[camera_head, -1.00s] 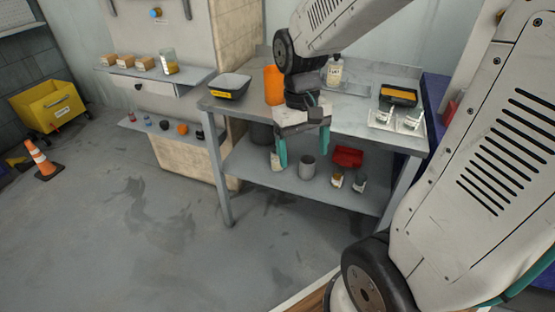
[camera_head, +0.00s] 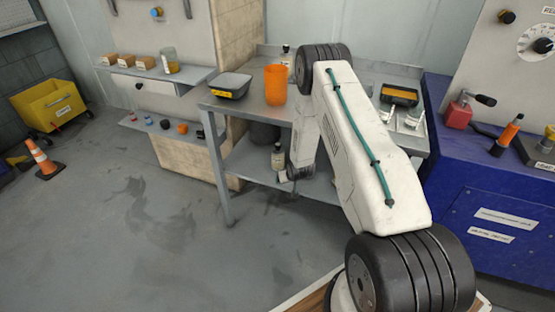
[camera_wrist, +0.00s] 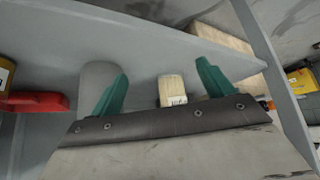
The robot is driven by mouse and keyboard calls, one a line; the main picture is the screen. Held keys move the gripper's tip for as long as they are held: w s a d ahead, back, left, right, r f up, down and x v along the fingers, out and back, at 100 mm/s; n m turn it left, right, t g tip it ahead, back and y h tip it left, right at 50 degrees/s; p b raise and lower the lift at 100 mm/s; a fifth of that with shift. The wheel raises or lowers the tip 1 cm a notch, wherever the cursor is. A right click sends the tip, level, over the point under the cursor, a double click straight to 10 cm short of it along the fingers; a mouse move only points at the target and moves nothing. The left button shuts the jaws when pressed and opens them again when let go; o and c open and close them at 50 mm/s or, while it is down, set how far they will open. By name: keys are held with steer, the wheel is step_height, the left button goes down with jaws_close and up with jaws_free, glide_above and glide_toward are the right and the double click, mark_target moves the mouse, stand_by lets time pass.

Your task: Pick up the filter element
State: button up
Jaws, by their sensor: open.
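A pale, ribbed piece with a white label, which looks like the filter element (camera_wrist: 172,90), stands on the table's lower shelf (camera_wrist: 140,38). In the wrist view it shows between my two teal fingers, nearer the right one, and beyond them. My gripper (camera_wrist: 163,72) is open and holds nothing. In the head view a small pale labelled item (camera_head: 278,158) stands on the lower shelf just beside my wrist. My fingers are hidden there by my arm, and the gap to the piece is hard to judge.
A grey cylinder (camera_wrist: 98,78) stands behind the left finger, with a red bin (camera_wrist: 35,102) further left. A table leg (camera_wrist: 268,65) rises at right. The worktop above carries an orange cup (camera_head: 275,85) and a black tray (camera_head: 231,85). A blue bench (camera_head: 490,190) stands at right.

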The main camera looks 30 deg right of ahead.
mark_target(278, 156)
steer(key=w+t, duration=0.1)
steer(key=w+d+f+t, duration=0.1)
steer(key=w, duration=0.1)
steer(key=shift+d+f, duration=0.15)
steer(key=w+r+t, duration=0.2)
steer(key=w+r, duration=0.1)
steer(key=w+d+r+t+h, duration=0.1)
steer(key=w+r+t, duration=0.1)
steer(key=shift+w+d, duration=0.1)
steer(key=shift+w, duration=0.1)
steer(key=x, duration=0.7)
steer(key=shift+w+f, duration=0.2)
steer(key=c, duration=1.2)
